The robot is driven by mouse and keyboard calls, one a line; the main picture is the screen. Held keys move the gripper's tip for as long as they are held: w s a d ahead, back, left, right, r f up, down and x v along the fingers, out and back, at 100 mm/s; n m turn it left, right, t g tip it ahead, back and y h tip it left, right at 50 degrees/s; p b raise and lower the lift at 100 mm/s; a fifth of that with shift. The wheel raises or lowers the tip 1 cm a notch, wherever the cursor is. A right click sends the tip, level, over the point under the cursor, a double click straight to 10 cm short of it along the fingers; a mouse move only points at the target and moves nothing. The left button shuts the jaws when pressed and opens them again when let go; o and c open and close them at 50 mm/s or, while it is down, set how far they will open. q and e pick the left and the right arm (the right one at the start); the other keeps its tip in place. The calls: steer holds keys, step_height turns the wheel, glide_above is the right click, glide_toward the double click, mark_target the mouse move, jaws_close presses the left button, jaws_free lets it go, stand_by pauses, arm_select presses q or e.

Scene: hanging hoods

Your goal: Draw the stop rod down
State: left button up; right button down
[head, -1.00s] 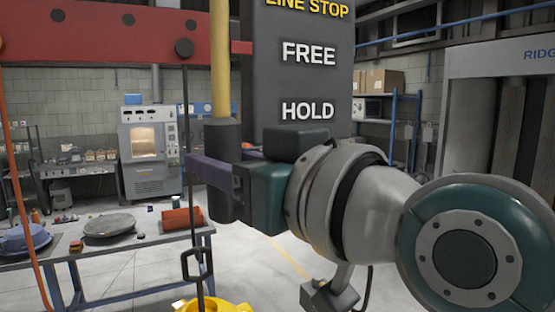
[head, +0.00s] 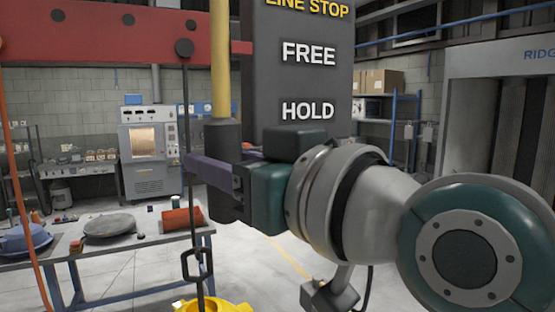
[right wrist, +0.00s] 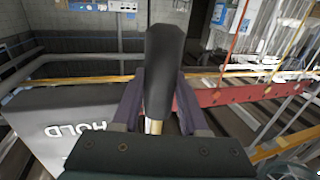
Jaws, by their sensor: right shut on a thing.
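The stop rod is a yellow vertical rod (head: 220,60) with a dark cylindrical grip (head: 223,150) at its lower end, left of the LINE STOP panel (head: 305,80). My right gripper (head: 212,172) is shut on the dark grip, level with a little below the word HOLD. In the right wrist view the dark grip (right wrist: 162,70) stands between the two purple fingers, with a bit of brass-coloured rod (right wrist: 153,126) showing below it. The fingers and hand cover part of the grip in the head view. My left gripper is not in view.
A red beam (head: 100,40) crosses the upper left. A thin dark rod with a loop (head: 197,264) hangs left of the grip, above a yellow object (head: 215,306). A workbench (head: 100,260) with items stands at left. Open floor lies behind my right arm.

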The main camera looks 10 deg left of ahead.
mark_target(226, 223)
step_height(226, 223, down, 7)
steer(key=b, duration=0.6)
steer(key=shift+r, duration=0.2)
steer(key=shift+c, duration=2.2)
jaws_free()
steer(key=shift+r, duration=0.1)
